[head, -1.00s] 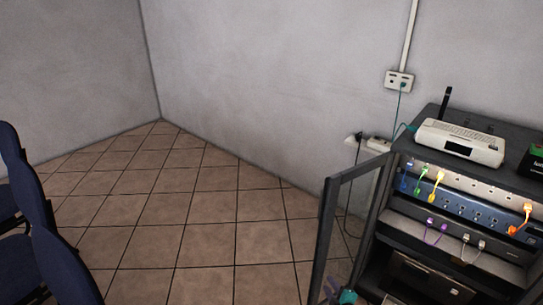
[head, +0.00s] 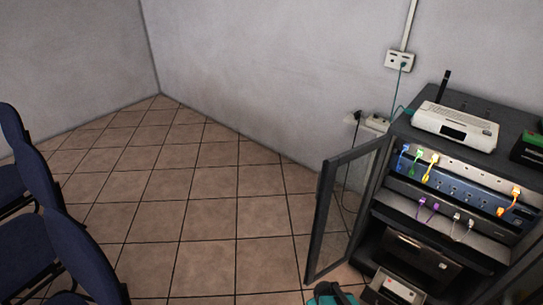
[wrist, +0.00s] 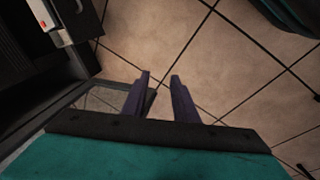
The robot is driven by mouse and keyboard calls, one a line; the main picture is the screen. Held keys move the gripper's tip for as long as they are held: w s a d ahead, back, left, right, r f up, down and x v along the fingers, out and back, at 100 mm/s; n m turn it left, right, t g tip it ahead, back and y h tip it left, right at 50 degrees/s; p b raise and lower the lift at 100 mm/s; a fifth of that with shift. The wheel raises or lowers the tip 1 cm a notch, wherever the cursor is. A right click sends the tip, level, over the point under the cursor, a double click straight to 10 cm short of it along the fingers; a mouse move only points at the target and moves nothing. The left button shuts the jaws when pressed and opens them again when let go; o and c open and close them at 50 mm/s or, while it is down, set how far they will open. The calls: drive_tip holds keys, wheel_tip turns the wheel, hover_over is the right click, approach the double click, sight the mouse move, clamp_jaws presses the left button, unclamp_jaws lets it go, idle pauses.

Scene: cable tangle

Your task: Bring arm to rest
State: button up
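My gripper (wrist: 160,82) shows in the wrist view with its two dark fingers apart and nothing between them. It hangs over the tiled floor, near the cabinet's open door. In the head view only a teal part of my arm shows at the bottom edge; the fingers are out of sight there.
A black rack cabinet (head: 368,222) stands at the right with its glass door (head: 340,215) open. It holds a blue patch panel (head: 462,192) with coloured cables. A white router (head: 455,126) sits on top. Blue chairs (head: 62,250) stand at the left. The floor (head: 190,200) between is clear.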

drive_tip(key=s+a+r+m+g, duration=0.1)
drive_tip(key=s+g, duration=0.3)
drive_tip(key=s, duration=0.4)
drive_tip(key=s+a+r+m+g+y, duration=0.1)
drive_tip(key=s+m+g, duration=0.3)
drive_tip(key=s, duration=0.5)
drive_tip(key=shift+s+a+y, duration=0.15)
drive_tip(key=shift+a+y, duration=0.15)
drive_tip(key=shift+a, duration=0.5)
